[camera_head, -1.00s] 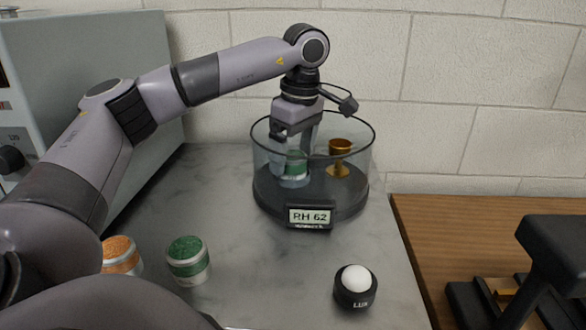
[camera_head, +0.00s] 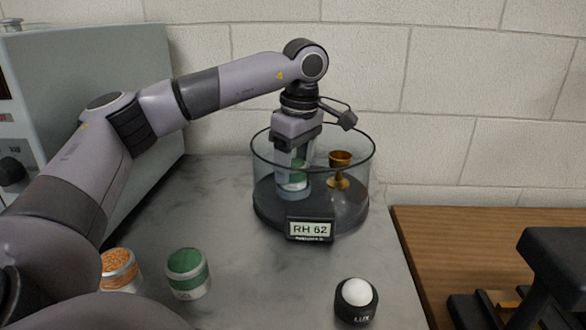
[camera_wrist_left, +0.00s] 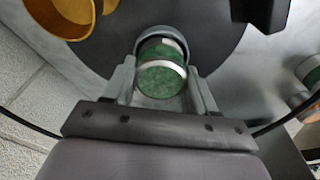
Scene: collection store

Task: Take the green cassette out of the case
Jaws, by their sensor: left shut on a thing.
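The round glass case (camera_head: 347,212) stands on the marble top, with a dark base, an open dark-rimmed top and a display reading RH 62. Inside it, on the left, is the green cassette (camera_head: 298,178), partly hidden by my fingers. My left gripper (camera_head: 295,178) reaches down through the open top and is shut on it. In the left wrist view, the cassette's green speckled top and silver band (camera_wrist_left: 162,75) show between the two fingers (camera_wrist_left: 162,88). Whether it touches the case floor I cannot tell. My right gripper is not in view.
A gold goblet (camera_head: 340,168) stands inside the case, right of my gripper. Another green canister (camera_head: 187,273), an orange one (camera_head: 119,268) and a LUX meter (camera_head: 356,302) stand in front. A grey cabinet (camera_head: 90,85) is at left, a wooden table (camera_head: 470,235) at right.

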